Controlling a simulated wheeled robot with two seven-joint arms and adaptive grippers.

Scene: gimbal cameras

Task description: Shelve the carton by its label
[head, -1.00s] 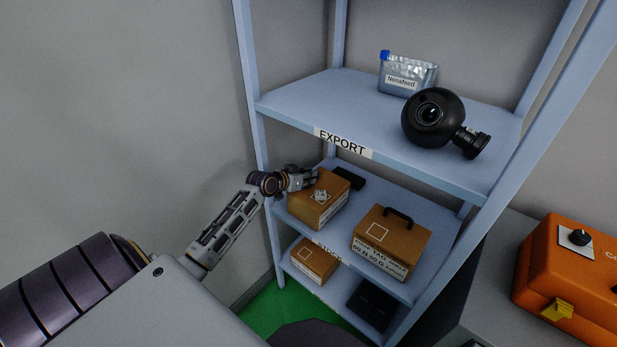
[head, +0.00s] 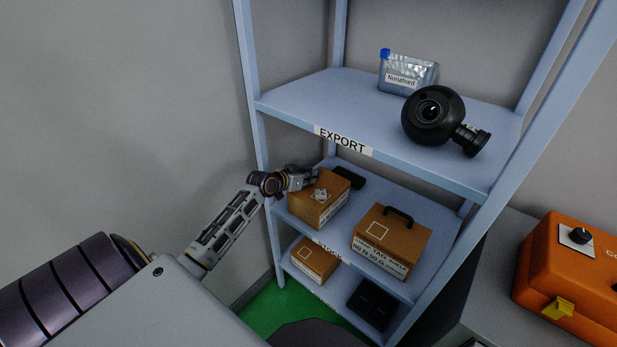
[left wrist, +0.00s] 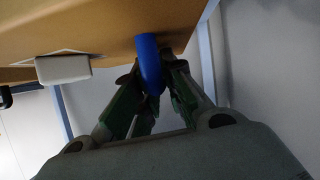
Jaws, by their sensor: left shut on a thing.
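A brown carton (head: 318,203) with a white label on its front and a pale fitting on top is at the left end of the middle shelf (head: 342,231). My left gripper (head: 312,177) reaches it from the left. In the left wrist view, its fingers (left wrist: 151,84) are shut on a blue handle-like bar (left wrist: 149,62) against the brown carton (left wrist: 105,30). Whether the carton rests fully on the shelf is unclear. The upper shelf's label (head: 342,141) reads EXPORT; the middle shelf's label (head: 328,250) is hard to read. My right gripper is out of view.
A second carton (head: 391,240) with a black handle stands to the right on the middle shelf, a dark block (head: 349,178) behind. The lower shelf holds a small carton (head: 314,261) and a black case (head: 371,303). A black sphere (head: 433,115) and a pouch (head: 408,74) are above.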

